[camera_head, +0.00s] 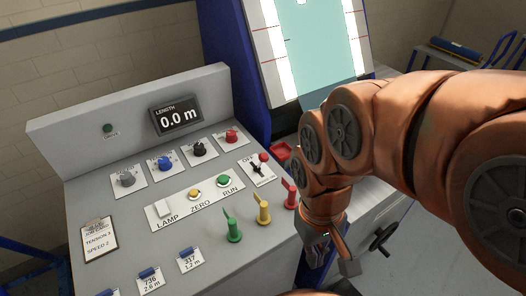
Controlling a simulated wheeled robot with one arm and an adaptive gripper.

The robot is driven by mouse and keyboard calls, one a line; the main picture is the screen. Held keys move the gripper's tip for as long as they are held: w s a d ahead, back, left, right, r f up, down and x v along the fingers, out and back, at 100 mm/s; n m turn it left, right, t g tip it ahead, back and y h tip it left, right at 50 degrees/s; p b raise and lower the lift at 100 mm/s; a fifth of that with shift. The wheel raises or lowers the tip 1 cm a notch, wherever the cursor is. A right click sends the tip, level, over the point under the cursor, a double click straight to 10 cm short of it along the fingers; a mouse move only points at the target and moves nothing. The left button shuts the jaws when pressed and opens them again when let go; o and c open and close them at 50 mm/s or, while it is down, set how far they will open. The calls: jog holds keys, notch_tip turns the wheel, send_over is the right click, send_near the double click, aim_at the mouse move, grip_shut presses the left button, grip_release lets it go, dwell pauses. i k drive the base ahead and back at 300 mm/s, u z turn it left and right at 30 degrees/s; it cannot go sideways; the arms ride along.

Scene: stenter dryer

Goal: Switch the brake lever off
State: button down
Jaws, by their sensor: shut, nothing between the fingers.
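Three small levers stand on the grey sloped control panel (120,200): a green lever (233,230), a yellow lever (263,210) and a red lever (290,194). All have their handles pointing up. No label shows that tells which is the brake lever. A black switch (257,168) with an OFF marking sits behind the red lever on a white plate. My gripper (334,258) is shut and empty, to the right of and nearer than the red lever, beyond the panel's right side. It appears apart from the levers. My arm hides part of the machine to the right.
Several coloured knobs (165,163) and a length display (176,116) reading 0.0 m are farther back. A LAMP switch (163,209) and ZERO and RUN buttons (223,180) lie mid-panel. A tag card (98,241) lies left. A black handwheel (383,239) sits right of my gripper.

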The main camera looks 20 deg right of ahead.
aim_at(264, 157)
jog(key=z, duration=1.3)
jog(key=k, duration=1.15)
jog(key=u, duration=1.3)
jog(key=i, duration=0.5)
jog(key=u, duration=0.05)
